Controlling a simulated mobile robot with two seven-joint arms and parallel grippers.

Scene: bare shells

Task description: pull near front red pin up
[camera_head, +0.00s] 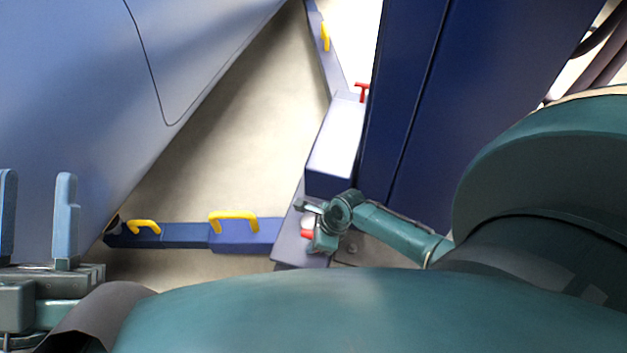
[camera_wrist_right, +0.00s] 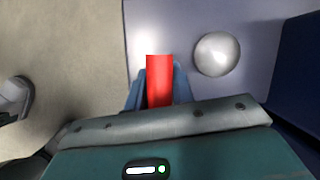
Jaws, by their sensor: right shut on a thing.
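The near front red pin (camera_head: 306,234) shows in the head view as a small red bit beside my right gripper (camera_head: 312,222), at the near end of the blue-grey base. In the right wrist view the red pin (camera_wrist_right: 159,80) stands between the two blue fingers of my right gripper (camera_wrist_right: 158,88), which is shut on it. Its lower end is hidden by the gripper body. My left gripper (camera_head: 38,215) is at the left edge of the head view, its two blue fingers upright and apart, with nothing between them.
Another red pin (camera_head: 362,90) stands farther back by the blue cabinet (camera_head: 425,90). Blue bars with yellow handles (camera_head: 233,217) run left and back. A rounded silver knob (camera_wrist_right: 217,54) sits right of the held pin. A large pale blue shell (camera_head: 70,90) fills the upper left.

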